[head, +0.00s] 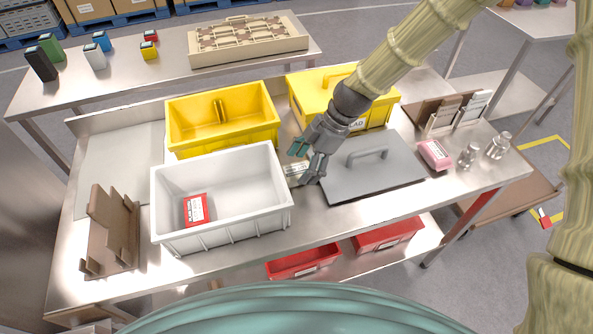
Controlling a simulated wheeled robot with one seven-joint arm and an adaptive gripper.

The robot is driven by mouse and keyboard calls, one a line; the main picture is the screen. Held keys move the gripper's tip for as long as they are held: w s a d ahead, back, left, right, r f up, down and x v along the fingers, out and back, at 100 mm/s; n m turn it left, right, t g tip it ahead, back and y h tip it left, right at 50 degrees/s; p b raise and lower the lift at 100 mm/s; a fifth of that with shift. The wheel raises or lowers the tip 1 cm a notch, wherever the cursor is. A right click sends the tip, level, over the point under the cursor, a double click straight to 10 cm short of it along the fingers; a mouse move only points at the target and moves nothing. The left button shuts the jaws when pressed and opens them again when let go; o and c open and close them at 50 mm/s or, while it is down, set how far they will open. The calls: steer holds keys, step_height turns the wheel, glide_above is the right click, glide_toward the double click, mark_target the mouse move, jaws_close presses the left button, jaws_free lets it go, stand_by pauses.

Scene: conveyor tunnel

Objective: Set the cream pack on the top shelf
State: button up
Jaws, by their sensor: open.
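A small cream pack (293,169) with a printed label lies between the white bin and the grey lidded panel. My gripper (303,164) is open, with its fingers reaching down around the pack's right end. The fingers hide part of the pack, and I cannot tell whether they touch it. No shelf is clearly marked as the top shelf. A brown stepped rack (112,232) stands on the bench at the left.
The white bin (272,207) holds a red pack (195,209). Yellow bins (190,143) stand behind it. The grey panel (372,171) has a raised handle. A pink pack (434,154) and metal weights (498,146) are at right. Red bins (305,262) sit below the bench.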

steer(key=shift+w+a+f, duration=0.1)
steer(key=shift+a+f, duration=0.2)
steer(key=shift+f, duration=0.35)
steer(key=shift+a+f, duration=0.25)
steer(key=shift+f, duration=0.4)
steer(key=shift+s+r, duration=0.1)
steer(key=shift+s, duration=0.1)
steer(key=shift+w, duration=0.1)
steer(key=c, duration=1.4)
steer(key=shift+o, duration=0.2)
